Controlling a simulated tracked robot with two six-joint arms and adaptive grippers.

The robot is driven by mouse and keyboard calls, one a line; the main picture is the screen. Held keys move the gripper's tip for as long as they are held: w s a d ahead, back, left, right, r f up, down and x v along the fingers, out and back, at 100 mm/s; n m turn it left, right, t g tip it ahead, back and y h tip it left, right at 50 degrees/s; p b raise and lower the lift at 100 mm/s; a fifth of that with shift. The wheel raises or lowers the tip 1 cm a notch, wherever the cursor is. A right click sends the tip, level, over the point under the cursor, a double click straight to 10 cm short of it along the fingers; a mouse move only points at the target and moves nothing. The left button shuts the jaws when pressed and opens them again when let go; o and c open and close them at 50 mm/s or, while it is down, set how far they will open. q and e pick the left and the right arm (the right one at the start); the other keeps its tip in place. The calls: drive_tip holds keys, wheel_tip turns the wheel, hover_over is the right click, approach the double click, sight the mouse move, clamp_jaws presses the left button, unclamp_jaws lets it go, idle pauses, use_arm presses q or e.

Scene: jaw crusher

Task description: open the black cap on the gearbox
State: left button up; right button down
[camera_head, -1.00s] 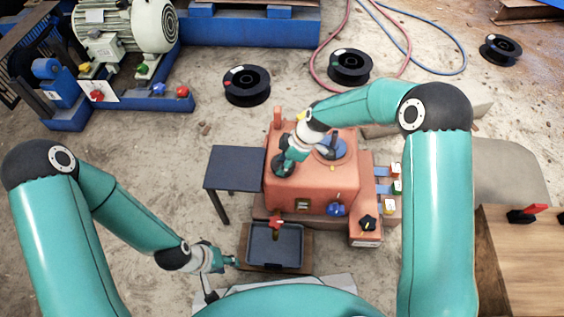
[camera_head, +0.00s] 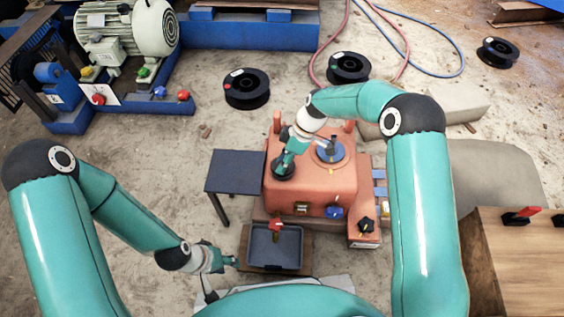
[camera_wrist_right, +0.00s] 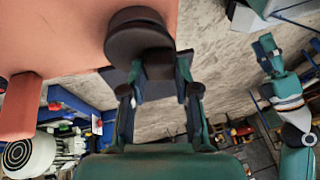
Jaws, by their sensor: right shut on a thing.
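The gearbox (camera_head: 315,181) is a salmon-coloured box in the middle of the head view. Its black cap (camera_head: 283,172) is at the left of its top; the cap (camera_wrist_right: 138,35) is large and round in the right wrist view. My right gripper (camera_head: 287,160) is over the cap and partly hides it. In the wrist view my right gripper (camera_wrist_right: 160,78) has its fingers shut on the dark lower part of the cap. My left gripper (camera_head: 230,262) is low at the left edge of a grey tray; its fingers are too small to read.
A dark side table (camera_head: 236,170) stands left of the gearbox. The grey tray (camera_head: 275,268) lies in front, below a red-handled tap (camera_head: 275,225). A blue round fitting (camera_head: 330,150) is on the gearbox top, right of the cap. A wooden box (camera_head: 500,270) is at the right.

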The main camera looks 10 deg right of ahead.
drive_tip(key=shift+w+r+g, duration=0.3)
drive_tip(key=shift+w+g, duration=0.3)
drive_tip(key=shift+g, duration=0.2)
drive_tip(key=shift+w+d+m+g+y, duration=0.1)
drive_tip(key=shift+w+m+g+y, duration=0.25)
drive_tip(key=shift+g, duration=0.15)
drive_tip(key=b, duration=0.2)
drive_tip(key=shift+w+r+g+b, duration=0.1)
drive_tip(key=shift+w+g+b, duration=0.2)
drive_tip(key=shift+w+g, duration=0.1)
drive_tip(key=shift+r+b, duration=0.15)
drive_tip(key=shift+b, duration=0.35)
drive_tip(key=shift+r+g+b, duration=0.15)
drive_tip(key=shift+g+b, duration=0.15)
drive_tip(key=shift+b, duration=0.05)
drive_tip(key=shift+d+r, duration=0.1)
